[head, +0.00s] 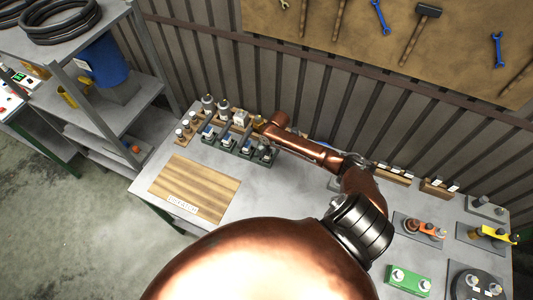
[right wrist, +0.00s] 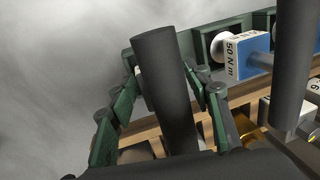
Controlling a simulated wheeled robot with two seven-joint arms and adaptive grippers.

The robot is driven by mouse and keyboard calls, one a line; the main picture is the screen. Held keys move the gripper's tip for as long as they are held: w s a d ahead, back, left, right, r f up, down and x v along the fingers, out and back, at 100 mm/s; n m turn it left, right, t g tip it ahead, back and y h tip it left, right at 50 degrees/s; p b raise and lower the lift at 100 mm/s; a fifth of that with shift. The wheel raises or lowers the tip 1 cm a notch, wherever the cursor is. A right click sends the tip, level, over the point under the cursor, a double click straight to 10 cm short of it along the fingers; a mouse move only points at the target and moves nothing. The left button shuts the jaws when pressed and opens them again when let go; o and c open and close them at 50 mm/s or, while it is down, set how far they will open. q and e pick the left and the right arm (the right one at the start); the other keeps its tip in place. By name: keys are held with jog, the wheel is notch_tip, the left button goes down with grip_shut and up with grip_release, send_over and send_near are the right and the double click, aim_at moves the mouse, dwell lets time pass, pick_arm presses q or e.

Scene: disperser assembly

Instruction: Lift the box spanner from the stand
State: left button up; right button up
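The green stand (head: 230,142) is at the back left of the table and holds several small white and blue tools. My left gripper is not in view.
A wooden board (head: 195,188) lies at the table's front left. Wooden racks (head: 393,173) line the back. An orange part (head: 425,228), a yellow part (head: 493,236) and a green block (head: 408,280) are at the right. Shelves (head: 115,100) stand left. My arm covers the front middle.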

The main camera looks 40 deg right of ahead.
grip_shut()
jog(key=shift+w+r, duration=0.1)
dwell(0.5)
